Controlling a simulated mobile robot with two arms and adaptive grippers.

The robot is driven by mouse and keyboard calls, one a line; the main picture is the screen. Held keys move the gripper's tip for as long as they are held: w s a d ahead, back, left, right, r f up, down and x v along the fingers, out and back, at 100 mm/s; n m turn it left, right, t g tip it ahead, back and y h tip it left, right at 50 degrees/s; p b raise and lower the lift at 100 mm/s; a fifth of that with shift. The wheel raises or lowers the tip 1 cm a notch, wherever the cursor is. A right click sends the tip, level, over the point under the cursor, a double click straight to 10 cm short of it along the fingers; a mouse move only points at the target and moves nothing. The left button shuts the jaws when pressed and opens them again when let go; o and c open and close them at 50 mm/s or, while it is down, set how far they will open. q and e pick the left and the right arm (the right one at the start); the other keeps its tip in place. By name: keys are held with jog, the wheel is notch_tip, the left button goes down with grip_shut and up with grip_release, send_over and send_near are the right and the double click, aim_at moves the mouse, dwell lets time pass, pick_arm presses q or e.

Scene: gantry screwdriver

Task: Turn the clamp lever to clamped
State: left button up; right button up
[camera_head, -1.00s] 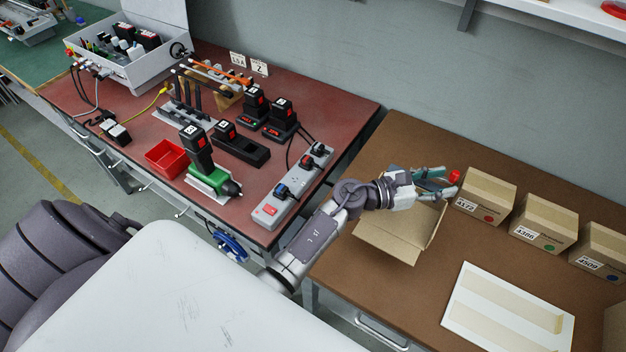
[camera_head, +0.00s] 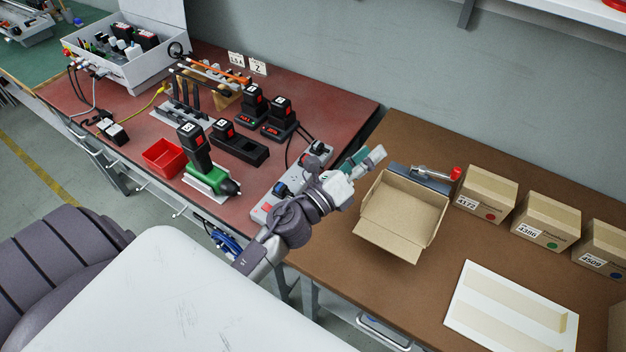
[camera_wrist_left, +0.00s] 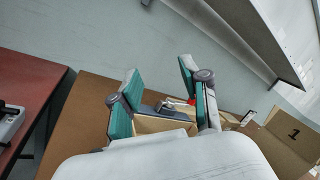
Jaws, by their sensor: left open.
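The clamp lever (camera_head: 432,172) is a metal bar with a red knob (camera_head: 455,173) at its right end. It lies low behind the open cardboard box, with the knob pointing right, on a grey-blue clamp base (camera_head: 408,175) partly hidden by the box. My left gripper (camera_head: 366,158) is open and empty, to the left of the lever and apart from it, above the gap between the tables. In the left wrist view the red knob (camera_wrist_left: 191,101) shows between the spread teal fingers (camera_wrist_left: 160,95). My right gripper is not in view.
The open box (camera_head: 402,215) stands in front of the clamp. Labelled cartons (camera_head: 486,193) stand right of the knob. A white board (camera_head: 510,310) lies at the front right. A power strip (camera_head: 290,190) and tools on the red bench are near my left arm.

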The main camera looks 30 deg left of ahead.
pick_arm(q)
jog(key=s+a+f+n+g+y, duration=0.4)
jog(key=a+n+y, duration=0.5)
jog(key=n, duration=0.9)
notch_tip(320, 180, down, 3)
jog(key=shift+s+f+g, duration=0.15)
jog(key=shift+s+g, duration=0.15)
jog(key=shift+s, duration=0.8)
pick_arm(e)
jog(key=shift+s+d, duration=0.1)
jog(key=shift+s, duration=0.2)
pick_arm(q)
jog(key=shift+c, duration=0.2)
